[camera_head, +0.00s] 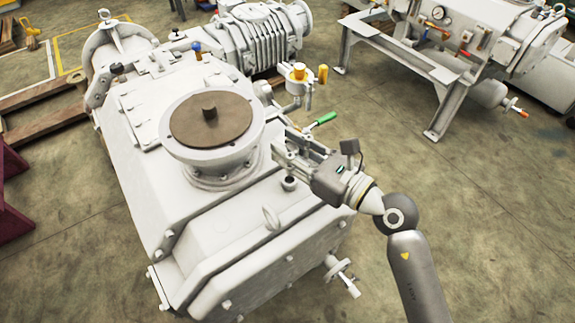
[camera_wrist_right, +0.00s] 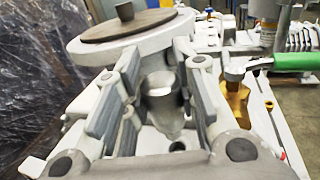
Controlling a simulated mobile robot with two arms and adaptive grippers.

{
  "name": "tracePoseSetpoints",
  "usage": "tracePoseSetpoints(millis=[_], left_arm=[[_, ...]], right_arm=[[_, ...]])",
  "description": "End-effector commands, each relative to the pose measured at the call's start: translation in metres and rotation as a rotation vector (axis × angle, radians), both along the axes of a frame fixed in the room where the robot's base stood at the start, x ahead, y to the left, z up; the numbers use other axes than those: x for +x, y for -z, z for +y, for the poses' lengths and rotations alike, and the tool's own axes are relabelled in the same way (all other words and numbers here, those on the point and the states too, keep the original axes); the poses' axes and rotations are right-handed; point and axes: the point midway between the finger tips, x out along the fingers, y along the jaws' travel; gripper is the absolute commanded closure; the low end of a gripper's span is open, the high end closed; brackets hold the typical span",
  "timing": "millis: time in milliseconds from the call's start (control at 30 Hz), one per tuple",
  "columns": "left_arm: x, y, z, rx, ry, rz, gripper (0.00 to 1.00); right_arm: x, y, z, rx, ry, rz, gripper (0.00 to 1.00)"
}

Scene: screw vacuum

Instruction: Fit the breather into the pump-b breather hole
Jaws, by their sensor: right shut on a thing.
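The pump-b (camera_head: 240,220) is a large white machine in the middle of the head view. My right gripper (camera_head: 280,148) reaches over its top from the right. In the right wrist view the fingers (camera_wrist_right: 158,85) are closed on a grey, rounded piece with a pale top, which looks like the breather (camera_wrist_right: 162,108). A small dark round opening with a rim, apparently the breather hole (camera_head: 289,183), is on the pump top below the gripper. It also shows in the wrist view (camera_wrist_right: 177,147), apart from the breather. My left gripper is not in view.
A round flange with a brown cover (camera_head: 211,120) stands close left of the gripper. A green-handled valve (camera_head: 322,119) and a fitting with yellow caps (camera_head: 299,75) are just behind it. Another machine on a stand (camera_head: 445,70) is at the back right. Floor right of the pump is clear.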

Motion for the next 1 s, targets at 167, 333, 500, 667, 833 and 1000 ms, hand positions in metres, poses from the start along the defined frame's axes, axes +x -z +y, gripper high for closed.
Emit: tracePoseSetpoints(millis=[167, 333, 500, 667, 833, 1000], left_arm=[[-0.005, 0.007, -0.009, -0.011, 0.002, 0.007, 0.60], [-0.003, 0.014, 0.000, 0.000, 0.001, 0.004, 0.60], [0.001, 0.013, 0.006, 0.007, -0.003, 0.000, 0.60], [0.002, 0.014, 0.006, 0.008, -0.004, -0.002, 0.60], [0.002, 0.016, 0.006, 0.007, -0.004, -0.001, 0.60], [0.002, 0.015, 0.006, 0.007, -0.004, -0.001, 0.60]], right_arm=[[0.000, 0.020, 0.000, 0.000, 0.001, 0.001, 0.99], [0.000, 0.042, 0.000, 0.000, 0.000, 0.000, 0.99], [0.000, 0.043, 0.000, 0.000, 0.001, -0.003, 0.99], [0.000, 0.044, 0.000, 0.000, 0.001, -0.003, 0.99], [0.000, 0.047, 0.000, 0.000, 0.000, -0.002, 0.68], [0.000, 0.047, 0.000, 0.000, 0.001, -0.002, 0.64]])
